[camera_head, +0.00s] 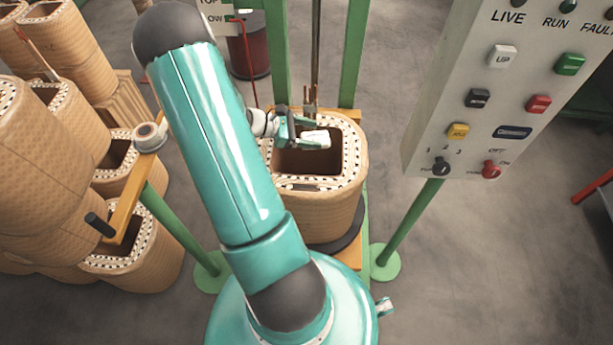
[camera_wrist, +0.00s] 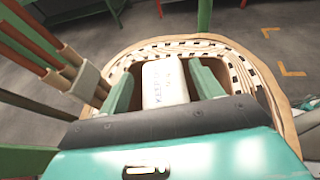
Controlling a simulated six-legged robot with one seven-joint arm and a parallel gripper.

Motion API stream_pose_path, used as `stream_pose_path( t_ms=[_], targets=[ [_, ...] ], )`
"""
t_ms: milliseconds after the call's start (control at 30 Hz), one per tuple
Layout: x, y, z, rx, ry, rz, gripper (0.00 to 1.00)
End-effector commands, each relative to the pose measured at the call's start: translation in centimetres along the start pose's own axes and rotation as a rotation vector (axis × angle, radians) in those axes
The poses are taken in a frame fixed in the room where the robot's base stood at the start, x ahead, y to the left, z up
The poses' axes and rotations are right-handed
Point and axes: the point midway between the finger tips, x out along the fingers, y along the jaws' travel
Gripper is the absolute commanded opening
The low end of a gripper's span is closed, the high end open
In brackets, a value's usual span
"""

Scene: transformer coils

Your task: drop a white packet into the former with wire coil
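The white packet (camera_head: 316,138) is in my gripper (camera_head: 305,135), above the opening of the former with wire coil (camera_head: 312,208). In the wrist view the packet (camera_wrist: 164,84) sits between the two green fingers of my gripper (camera_wrist: 165,85), with faint lettering on its face. The fingers appear to be closed against its sides. The former (camera_wrist: 265,80) is tan, with a pale, dark-dotted rim around a dark hollow. It stands upright on a dark round base. The bottom of the hollow is hidden.
Several similar tan coils (camera_head: 132,245) stand and are stacked at left. A control panel (camera_head: 510,90) with buttons stands at right on a green post. Green uprights (camera_head: 354,50) and copper-tipped rods (camera_wrist: 30,48) rise close beside the former. Grey floor is clear at lower right.

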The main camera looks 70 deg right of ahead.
Motion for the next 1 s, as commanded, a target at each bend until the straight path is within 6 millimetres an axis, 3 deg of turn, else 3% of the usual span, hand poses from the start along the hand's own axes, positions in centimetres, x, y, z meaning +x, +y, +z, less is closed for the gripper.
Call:
stream_pose_path(
  t_ms=[67, 467, 1000],
  targets=[
    [0.0, 0.0, 0.0, 0.0, 0.0, 0.0, 0.8],
    [-0.8, 0.1, 0.0, 0.0, 0.0, 0.003, 0.8],
    [-11.5, 0.0, 0.0, 0.0, 0.001, 0.004, 0.8]
  ],
)
